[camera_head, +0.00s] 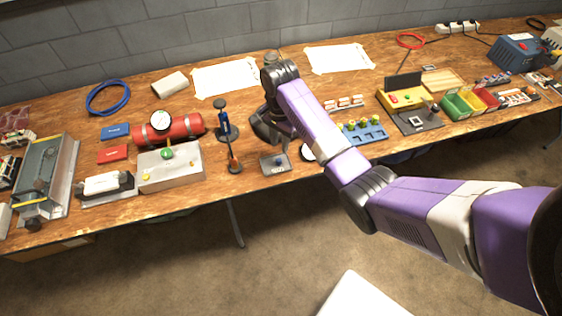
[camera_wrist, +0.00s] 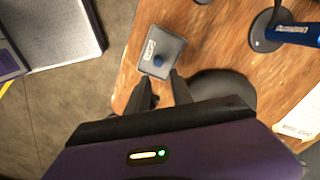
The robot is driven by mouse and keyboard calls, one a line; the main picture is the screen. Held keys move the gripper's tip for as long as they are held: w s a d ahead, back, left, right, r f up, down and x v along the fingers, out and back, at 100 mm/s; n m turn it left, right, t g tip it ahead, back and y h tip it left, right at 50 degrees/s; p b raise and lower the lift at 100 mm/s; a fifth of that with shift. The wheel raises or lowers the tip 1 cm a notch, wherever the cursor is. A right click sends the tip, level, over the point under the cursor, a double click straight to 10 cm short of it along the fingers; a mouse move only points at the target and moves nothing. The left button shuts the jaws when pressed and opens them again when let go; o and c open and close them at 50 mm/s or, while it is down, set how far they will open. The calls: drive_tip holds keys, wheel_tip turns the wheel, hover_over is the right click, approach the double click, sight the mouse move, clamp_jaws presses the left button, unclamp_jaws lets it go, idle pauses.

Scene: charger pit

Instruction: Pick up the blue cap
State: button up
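The blue cap (camera_wrist: 158,61) is a small round piece on a labelled grey tray (camera_wrist: 151,46) in the wrist view. In the head view the same tray (camera_head: 265,163) lies near the table's front edge, with the cap (camera_head: 278,158) small and dark on it. My gripper (camera_wrist: 163,84) is open, its two dark fingers apart and nothing seen between them. The fingertips point toward the tray, with the cap just beyond them in the picture. Their height above it is hard to tell. In the head view my gripper (camera_head: 263,128) is partly hidden by my arm.
A blue-topped stand (camera_head: 223,122) and a thin stand with an orange part (camera_head: 233,155) stand left of the tray. A grey box with a green knob (camera_head: 171,168) is further left. A blue rack (camera_head: 364,134) stands to the right. The table's front edge is close.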

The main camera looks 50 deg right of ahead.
sight(279, 159)
drive_tip(key=shift+s+a+f+p, duration=0.15)
drive_tip(key=shift+f+p, duration=0.1)
drive_tip(key=shift+f, duration=1.65)
drive_tip(key=shift+w+a+f+p, duration=0.1)
drive_tip(key=shift+a+f+p, duration=0.1)
drive_tip(key=shift+f, duration=1.7)
clamp_jaws()
